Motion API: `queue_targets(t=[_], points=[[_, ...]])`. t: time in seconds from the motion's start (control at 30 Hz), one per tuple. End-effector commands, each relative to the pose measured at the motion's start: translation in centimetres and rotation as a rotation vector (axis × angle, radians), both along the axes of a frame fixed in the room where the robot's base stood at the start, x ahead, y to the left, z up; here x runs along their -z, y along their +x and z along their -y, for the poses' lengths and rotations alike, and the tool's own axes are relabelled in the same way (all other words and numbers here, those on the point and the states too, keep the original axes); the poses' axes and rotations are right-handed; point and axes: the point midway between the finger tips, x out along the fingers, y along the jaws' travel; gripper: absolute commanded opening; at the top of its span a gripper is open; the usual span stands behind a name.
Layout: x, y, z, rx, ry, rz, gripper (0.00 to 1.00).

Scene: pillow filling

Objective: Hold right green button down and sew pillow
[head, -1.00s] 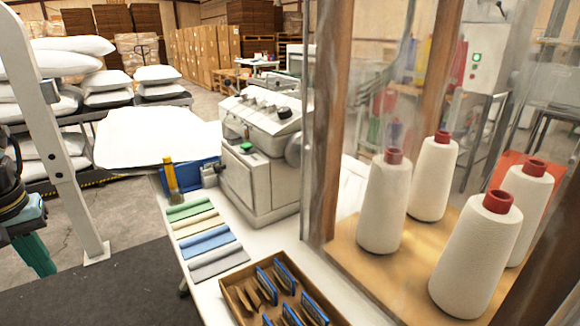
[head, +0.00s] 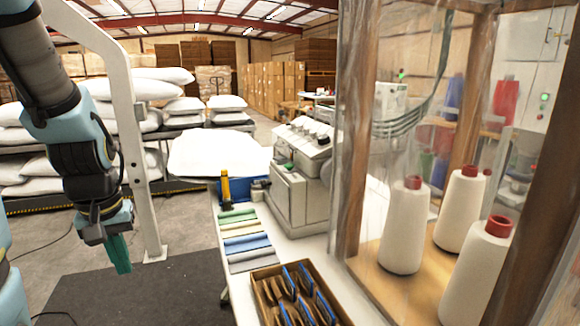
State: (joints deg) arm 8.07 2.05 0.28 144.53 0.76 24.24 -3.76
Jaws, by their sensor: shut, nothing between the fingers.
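My gripper (head: 119,262) hangs at the left, its teal fingers pointing down and shut with nothing in them. It is above the dark floor mat, left of the table and well apart from the sewing machine. The grey-white sewing machine (head: 300,190) stands on the far part of the white table. A green button (head: 288,166) shows on its near face; whether another button sits beside it I cannot tell. A white pillow (head: 215,153) lies flat at the machine's left side.
Folded cloths (head: 245,240) and a box of blue-edged items (head: 293,296) lie on the table. A yellow-topped tool (head: 225,185) stands near a blue bin (head: 256,188). A white post (head: 130,130) stands beside my arm. A clear-walled cabinet with thread cones (head: 405,225) fills the right.

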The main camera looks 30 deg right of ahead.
Motion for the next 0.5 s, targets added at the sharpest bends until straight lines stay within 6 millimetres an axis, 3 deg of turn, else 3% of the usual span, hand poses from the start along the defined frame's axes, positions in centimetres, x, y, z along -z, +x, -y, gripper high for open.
queue_targets(t=[0.17, 0.3, 0.5], points=[[-2.4, 6.7, 5.4, -0.058, -0.023, 0.1, 0.0], [-5.4, 12.4, 12.4, -0.132, -0.076, 0.207, 0.0], [-10.1, 17.2, 23.9, -0.23, -0.198, 0.34, 0.0]])
